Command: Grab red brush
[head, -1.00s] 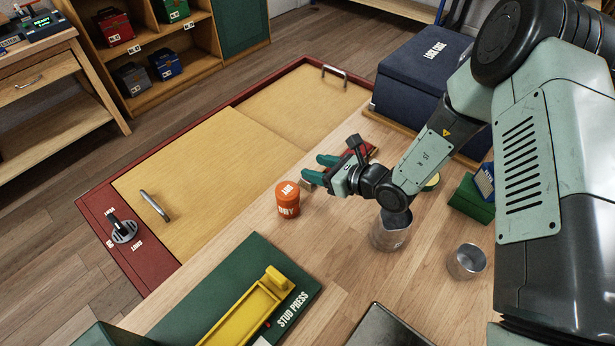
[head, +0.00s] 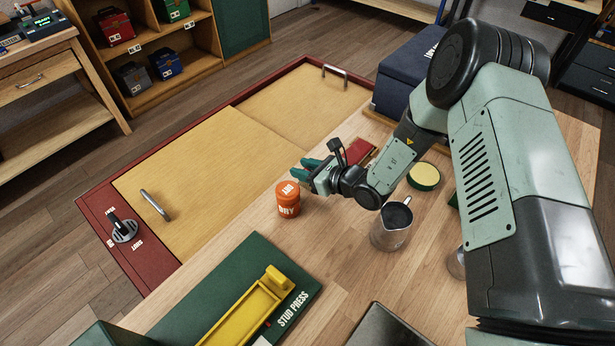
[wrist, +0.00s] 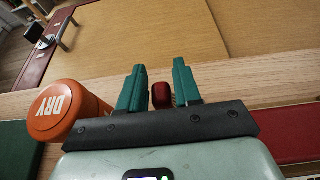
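A small dark red object (wrist: 161,95), which looks like part of the red brush, shows between my fingers in the wrist view. Its rest is hidden by my gripper, and I cannot make it out in the head view. My gripper (wrist: 160,78) is open, with one green finger on each side of the red object and narrow gaps visible. In the head view my gripper (head: 303,169) is low over the wooden bench, just right of and behind the orange jar marked DRY (head: 288,203). The jar (wrist: 66,110) is close to the left finger in the wrist view.
A flat red item (head: 362,152) lies behind my wrist. The green stud press (head: 232,285) is in front. Beyond the bench edge is a wooden panel (head: 200,150).

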